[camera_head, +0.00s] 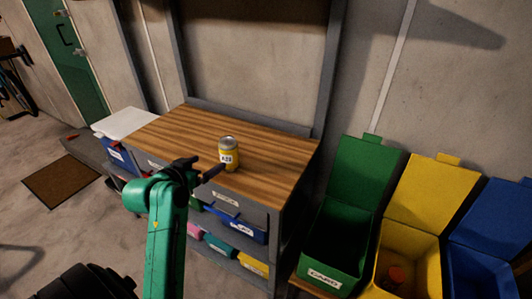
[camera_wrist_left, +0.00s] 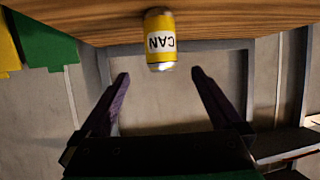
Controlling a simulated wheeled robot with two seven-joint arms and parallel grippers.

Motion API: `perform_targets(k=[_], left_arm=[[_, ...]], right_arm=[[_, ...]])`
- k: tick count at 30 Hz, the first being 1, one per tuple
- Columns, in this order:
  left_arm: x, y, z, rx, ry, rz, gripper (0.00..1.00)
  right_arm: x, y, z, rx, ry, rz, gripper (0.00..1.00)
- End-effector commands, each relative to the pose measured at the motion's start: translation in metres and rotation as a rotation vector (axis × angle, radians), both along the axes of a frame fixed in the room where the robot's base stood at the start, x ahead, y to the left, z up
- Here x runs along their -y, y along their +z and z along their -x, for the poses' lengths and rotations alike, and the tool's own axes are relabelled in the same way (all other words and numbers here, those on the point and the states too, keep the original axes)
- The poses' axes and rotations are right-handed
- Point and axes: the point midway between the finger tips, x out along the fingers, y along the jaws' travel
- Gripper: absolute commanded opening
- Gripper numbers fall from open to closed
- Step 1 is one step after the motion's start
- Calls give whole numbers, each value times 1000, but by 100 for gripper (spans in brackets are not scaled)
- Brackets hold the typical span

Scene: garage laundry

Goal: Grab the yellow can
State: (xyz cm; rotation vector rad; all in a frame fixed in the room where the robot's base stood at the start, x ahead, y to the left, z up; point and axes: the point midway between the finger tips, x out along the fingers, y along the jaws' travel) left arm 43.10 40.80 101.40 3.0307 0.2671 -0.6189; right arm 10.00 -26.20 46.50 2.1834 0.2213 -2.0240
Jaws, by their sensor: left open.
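The yellow can (camera_head: 229,155) stands upright on the wooden top of the workbench (camera_head: 262,160). It has a silver top and a white label. My left gripper (camera_head: 198,168) is just left of the can and in front of it, at about the height of the bench top. In the left wrist view the can (camera_wrist_left: 160,38) appears upside down beyond the two fingertips, about centred between them. The left gripper (camera_wrist_left: 160,82) is open and empty, with a gap between it and the can. My right gripper does not show in either view.
Green (camera_head: 333,246), yellow (camera_head: 409,252) and blue (camera_head: 478,273) bins with raised lids stand right of the bench. A white-lidded box (camera_head: 122,123) is at its left. Small coloured bins (camera_head: 238,226) sit under the top. The bench top around the can is clear.

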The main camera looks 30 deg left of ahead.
Motion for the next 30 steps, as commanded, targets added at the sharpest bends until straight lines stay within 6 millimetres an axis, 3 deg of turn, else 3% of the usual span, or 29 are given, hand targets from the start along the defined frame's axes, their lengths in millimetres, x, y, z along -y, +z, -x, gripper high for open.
perform_targets(k=[2,9,22,30], left_arm=[[-3,7,-4,17,4,-4,100],[-12,-15,-60,14,2,-1,100],[-23,-41,-121,14,3,-4,100],[-25,-48,-130,14,4,-6,100]], right_arm=[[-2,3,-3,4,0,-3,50],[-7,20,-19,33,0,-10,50],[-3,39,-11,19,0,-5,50],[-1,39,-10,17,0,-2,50]])
